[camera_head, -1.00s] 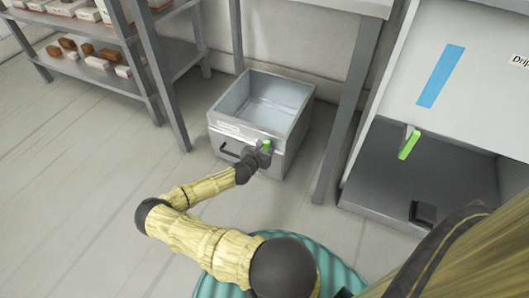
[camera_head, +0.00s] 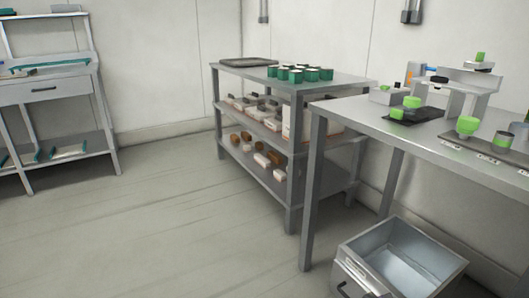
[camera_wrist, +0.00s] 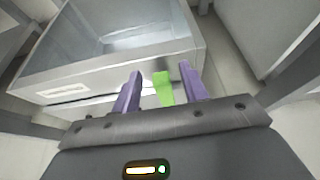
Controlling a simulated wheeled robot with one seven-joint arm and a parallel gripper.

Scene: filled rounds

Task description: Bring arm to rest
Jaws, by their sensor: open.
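My gripper (camera_wrist: 160,82) shows in the wrist view with its two purple fingers apart. A small green piece (camera_wrist: 163,90) shows between the fingers, with gaps to both; I cannot tell what it belongs to. The front of an open grey metal bin (camera_wrist: 190,60) lies just beyond the fingertips, with a pale label on its front. In the head view the same bin (camera_head: 358,254) stands on the floor at the lower right and looks empty. My arm and gripper are out of the head view.
A grey table (camera_head: 345,108) above the bin carries green cups and small devices. A shelf rack (camera_head: 225,72) with green pots and boxes stands behind it. A bench (camera_head: 45,88) stands at the far left. The floor (camera_head: 170,220) between them is clear.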

